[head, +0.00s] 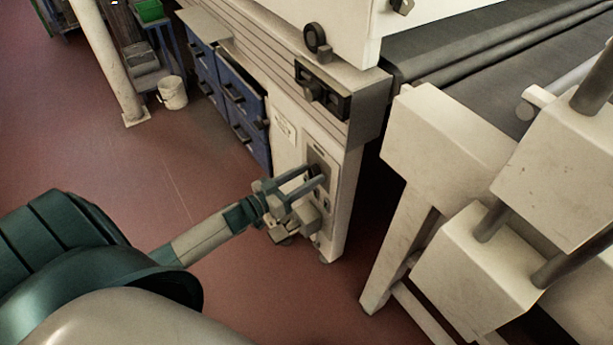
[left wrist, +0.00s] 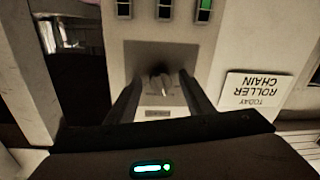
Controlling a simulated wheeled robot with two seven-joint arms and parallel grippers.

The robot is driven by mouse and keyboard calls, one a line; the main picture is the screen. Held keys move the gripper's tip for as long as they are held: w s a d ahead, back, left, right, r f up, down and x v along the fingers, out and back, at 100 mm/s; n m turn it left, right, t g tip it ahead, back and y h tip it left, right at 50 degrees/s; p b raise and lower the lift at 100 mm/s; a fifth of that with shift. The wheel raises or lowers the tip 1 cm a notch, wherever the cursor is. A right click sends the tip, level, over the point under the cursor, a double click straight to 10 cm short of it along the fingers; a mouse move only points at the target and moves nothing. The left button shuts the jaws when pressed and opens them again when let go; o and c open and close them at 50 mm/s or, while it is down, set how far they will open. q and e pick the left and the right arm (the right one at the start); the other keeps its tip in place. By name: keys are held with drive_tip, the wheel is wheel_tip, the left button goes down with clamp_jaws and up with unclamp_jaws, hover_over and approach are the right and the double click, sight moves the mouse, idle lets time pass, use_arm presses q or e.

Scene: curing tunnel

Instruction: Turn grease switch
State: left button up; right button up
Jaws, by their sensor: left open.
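My right gripper is not in view.
Indicator windows (left wrist: 164,10), one lit green, sit on the panel. A "ROLLER CHAIN" sign (left wrist: 250,90) is beside it. Blue drawers (head: 240,100) line the machine. A white frame leg (head: 395,250) stands to the right. The red floor (head: 200,150) is clear around my arm.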

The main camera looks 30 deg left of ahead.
use_arm(q)
drive_tip(key=c, duration=0.9)
drive_tip(key=shift+c, duration=0.7)
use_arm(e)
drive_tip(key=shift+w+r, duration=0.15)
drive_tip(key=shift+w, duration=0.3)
use_arm(q)
drive_tip(key=shift+m, duration=0.4)
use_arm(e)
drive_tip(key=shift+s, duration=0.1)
use_arm(q)
drive_tip(key=shift+w+a+m+h+b, duration=0.15)
drive_tip(key=shift+m+h+b, duration=0.3)
drive_tip(key=shift+m, duration=4.1)
drive_tip(key=shift+s+a+m+h+b, duration=0.1)
drive_tip(key=shift+m+h+b, duration=0.3)
drive_tip(key=shift+m, duration=4.15)
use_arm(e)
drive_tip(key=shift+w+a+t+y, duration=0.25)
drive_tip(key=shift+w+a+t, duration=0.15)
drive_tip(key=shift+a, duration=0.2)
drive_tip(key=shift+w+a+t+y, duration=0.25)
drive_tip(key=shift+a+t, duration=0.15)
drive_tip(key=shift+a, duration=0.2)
